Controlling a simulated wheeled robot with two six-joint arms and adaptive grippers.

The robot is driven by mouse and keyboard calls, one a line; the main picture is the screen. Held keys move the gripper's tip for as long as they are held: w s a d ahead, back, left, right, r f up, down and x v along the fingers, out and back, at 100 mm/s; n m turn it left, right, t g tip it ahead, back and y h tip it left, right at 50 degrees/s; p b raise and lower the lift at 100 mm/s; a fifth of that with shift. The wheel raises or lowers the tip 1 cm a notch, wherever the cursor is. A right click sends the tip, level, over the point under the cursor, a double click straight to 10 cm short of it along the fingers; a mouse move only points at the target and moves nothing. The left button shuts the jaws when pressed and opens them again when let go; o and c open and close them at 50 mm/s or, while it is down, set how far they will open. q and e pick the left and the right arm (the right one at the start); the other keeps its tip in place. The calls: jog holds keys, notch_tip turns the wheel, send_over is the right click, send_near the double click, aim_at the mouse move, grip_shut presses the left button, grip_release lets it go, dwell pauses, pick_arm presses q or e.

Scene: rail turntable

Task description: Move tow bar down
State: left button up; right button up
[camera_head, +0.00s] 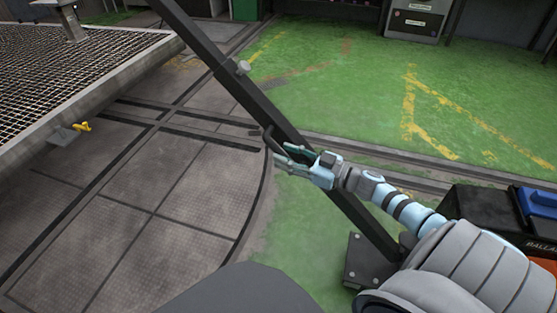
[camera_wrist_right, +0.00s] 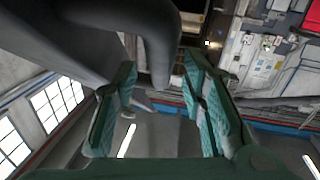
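The tow bar (camera_head: 240,92) is a long dark bar. It slants from the top left down to a base plate (camera_head: 362,262) on the floor at the lower right. A bent dark handle (camera_head: 268,136) sticks out from its middle. My right gripper (camera_head: 280,157) is at this handle. In the right wrist view, the teal fingers of the gripper (camera_wrist_right: 160,75) are spread apart. The grey curved handle (camera_wrist_right: 162,50) reaches down between the fingertips, with a gap visible on both sides. My left gripper is not in view.
A wagon with a mesh deck (camera_head: 70,70) and a yellow latch (camera_head: 82,126) stands at the left. Dark floor plates with rails (camera_head: 150,190) lie below. A black and blue box (camera_head: 490,215) is at the right. The green floor (camera_head: 340,75) behind is clear.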

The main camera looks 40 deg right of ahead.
jog(key=shift+x, duration=1.45)
grip_shut()
